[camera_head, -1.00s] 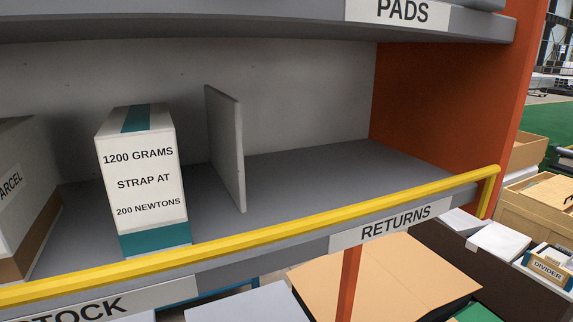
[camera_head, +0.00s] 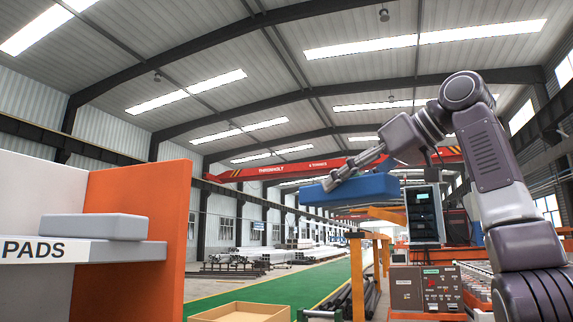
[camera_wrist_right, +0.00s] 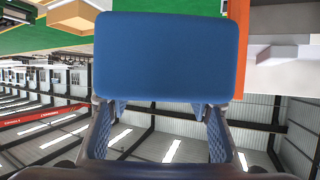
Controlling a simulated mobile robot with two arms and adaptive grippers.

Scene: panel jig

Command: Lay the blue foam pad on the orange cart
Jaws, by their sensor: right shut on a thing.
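The blue foam pad (camera_head: 368,188) is held up in the air at the right of centre in the head view. My right gripper (camera_head: 334,183) is shut on it, with the arm coming in from the right. In the right wrist view the pad (camera_wrist_right: 170,55) fills the upper middle, and the fingers of my right gripper (camera_wrist_right: 165,106) grip its near edge. I cannot pick out the orange cart for certain. My left gripper is not in view.
A shelf with an orange end panel (camera_head: 140,215) stands at the left, with a grey pad (camera_head: 95,227) on its top board. An open tan box (camera_head: 240,312) sits at the bottom. Orange posts (camera_head: 357,265) and a control box (camera_head: 428,288) stand beyond the pad.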

